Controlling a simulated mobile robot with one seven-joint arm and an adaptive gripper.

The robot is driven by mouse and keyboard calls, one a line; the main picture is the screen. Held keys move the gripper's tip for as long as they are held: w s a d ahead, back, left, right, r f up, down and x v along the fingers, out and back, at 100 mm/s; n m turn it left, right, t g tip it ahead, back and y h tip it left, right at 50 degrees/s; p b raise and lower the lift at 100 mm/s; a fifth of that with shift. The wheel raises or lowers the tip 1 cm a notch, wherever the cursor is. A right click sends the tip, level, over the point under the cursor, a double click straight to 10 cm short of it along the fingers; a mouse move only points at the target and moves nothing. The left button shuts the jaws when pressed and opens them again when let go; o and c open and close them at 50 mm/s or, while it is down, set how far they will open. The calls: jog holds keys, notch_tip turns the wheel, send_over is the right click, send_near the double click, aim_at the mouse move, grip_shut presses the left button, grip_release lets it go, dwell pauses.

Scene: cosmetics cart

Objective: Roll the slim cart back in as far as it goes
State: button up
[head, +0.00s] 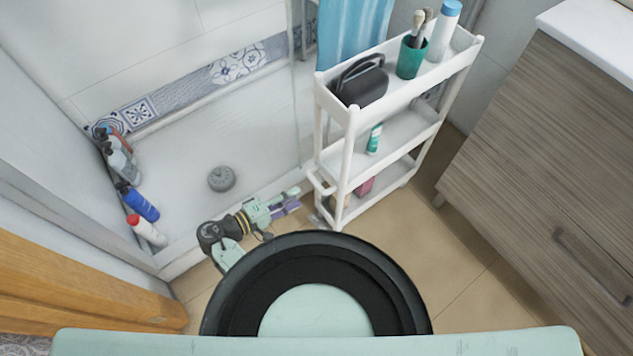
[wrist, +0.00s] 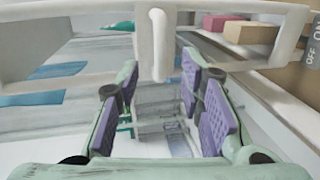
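The slim cart (head: 347,150) is white, with three tiers on thin posts. It stands on the tiled floor between the shower glass and the wooden cabinet. A small white handle (head: 322,183) sticks out low on its near end. My gripper (head: 291,200) is just left of this handle, low down, with fingers pointing toward the cart. In the wrist view the purple-padded fingers of my gripper (wrist: 160,108) are spread apart with nothing between the pads. A white bar (wrist: 158,45) of the cart hangs just beyond the fingertips, near the middle; I cannot tell whether they touch.
The top tier carries a black bag (head: 361,84), a green cup (head: 410,58) with brushes and a white bottle (head: 443,32). A wooden cabinet (head: 540,130) stands right, with bare floor (head: 455,240) before it. Several bottles stand in the shower tray (head: 200,150) at left.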

aim_at(315, 185)
jog(key=p+x, duration=0.1)
jog(key=x, duration=0.8)
jog(key=shift+w+d, duration=0.2)
grip_shut()
dwell(0.5)
